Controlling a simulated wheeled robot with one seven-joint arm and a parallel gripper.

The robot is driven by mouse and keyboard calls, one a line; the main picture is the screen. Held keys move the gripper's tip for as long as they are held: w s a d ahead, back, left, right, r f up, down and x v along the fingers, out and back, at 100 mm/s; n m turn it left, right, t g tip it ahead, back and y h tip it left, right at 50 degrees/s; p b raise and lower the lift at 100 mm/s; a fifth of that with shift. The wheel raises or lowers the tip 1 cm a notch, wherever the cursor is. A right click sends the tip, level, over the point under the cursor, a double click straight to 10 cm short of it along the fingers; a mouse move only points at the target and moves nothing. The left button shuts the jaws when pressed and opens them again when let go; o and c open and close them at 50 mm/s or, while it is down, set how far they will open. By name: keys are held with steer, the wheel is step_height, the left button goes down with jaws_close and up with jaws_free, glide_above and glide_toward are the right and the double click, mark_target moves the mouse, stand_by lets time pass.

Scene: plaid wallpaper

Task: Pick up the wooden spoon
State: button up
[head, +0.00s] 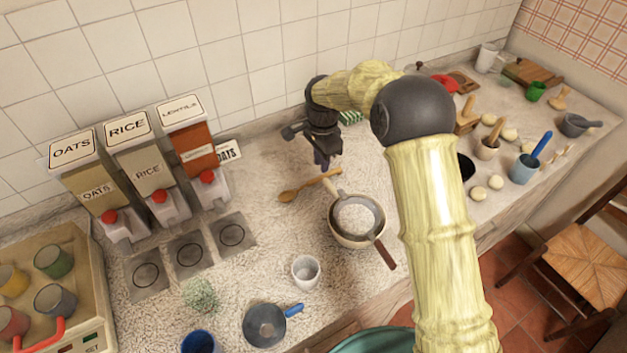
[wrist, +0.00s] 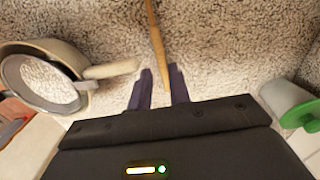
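The wooden spoon (head: 312,184) lies on the speckled counter, its bowl at the left and its handle running up to the right beside the pan. In the wrist view the spoon's handle (wrist: 155,35) runs down from the top edge towards the gap between my fingertips. My gripper (head: 323,162) is over the handle end in the head view. In the wrist view my gripper (wrist: 159,82) is open, with a finger on each side of the handle's line. Whether the fingers touch the handle, and their exact height above it, I cannot tell.
A pan with a sieve (head: 338,226) stands just right of the spoon; it is at left in the wrist view (wrist: 22,55). Food dispensers (head: 148,165) stand at the left, a clear cup (head: 306,270) in front. Counter left of the spoon is free.

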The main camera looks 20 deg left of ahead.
mark_target(311, 184)
steer(key=shift+f, duration=0.15)
steer(key=shift+w+f+p, duration=0.15)
steer(key=shift+f+p, duration=0.65)
steer(key=shift+f, duration=1.8)
jaws_close()
